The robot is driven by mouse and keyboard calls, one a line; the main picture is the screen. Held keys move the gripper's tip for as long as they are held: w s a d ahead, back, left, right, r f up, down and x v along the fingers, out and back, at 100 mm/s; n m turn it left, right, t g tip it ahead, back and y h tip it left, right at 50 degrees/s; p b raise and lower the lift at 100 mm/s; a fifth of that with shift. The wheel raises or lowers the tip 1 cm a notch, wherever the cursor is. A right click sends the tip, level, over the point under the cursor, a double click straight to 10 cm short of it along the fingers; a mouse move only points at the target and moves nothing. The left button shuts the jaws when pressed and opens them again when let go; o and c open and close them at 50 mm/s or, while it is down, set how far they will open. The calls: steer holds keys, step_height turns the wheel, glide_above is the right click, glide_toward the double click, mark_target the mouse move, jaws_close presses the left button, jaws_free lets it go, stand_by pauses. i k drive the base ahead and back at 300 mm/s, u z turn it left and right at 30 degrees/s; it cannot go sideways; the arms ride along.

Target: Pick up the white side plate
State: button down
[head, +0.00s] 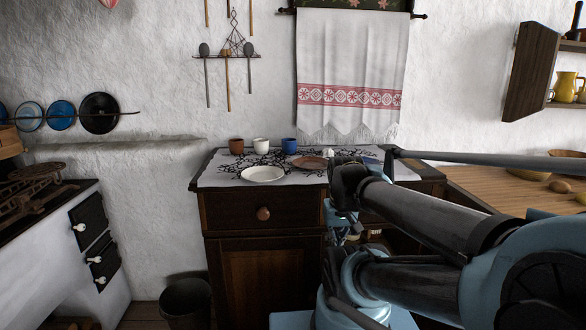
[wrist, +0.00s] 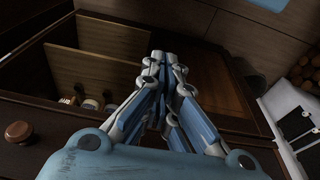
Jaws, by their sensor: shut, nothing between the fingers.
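The white side plate (head: 262,174) lies flat on the patterned cloth (head: 215,180) on top of the dark wooden cabinet (head: 225,212), near its front edge. Nothing covers the plate in the head view. It does not show in the wrist view. My gripper (wrist: 166,58) is shut and empty in the wrist view, its fingers together in front of dark cabinet woodwork. In the head view my arm is to the right of the plate, in front of the cabinet's right part, and my fingertips cannot be made out clearly.
A brown cup (head: 236,146), a white cup (head: 261,145) and a blue cup (head: 289,145) stand behind the plate. A brown plate (head: 309,162) lies to its right. The stove (head: 60,262) is at left, a bucket (head: 186,302) on the floor, a wooden table (head: 490,187) at right.

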mark_target(260, 174)
steer(key=z, duration=1.1)
steer(key=k, duration=1.45)
steer(key=u, duration=0.55)
steer(key=i, duration=1)
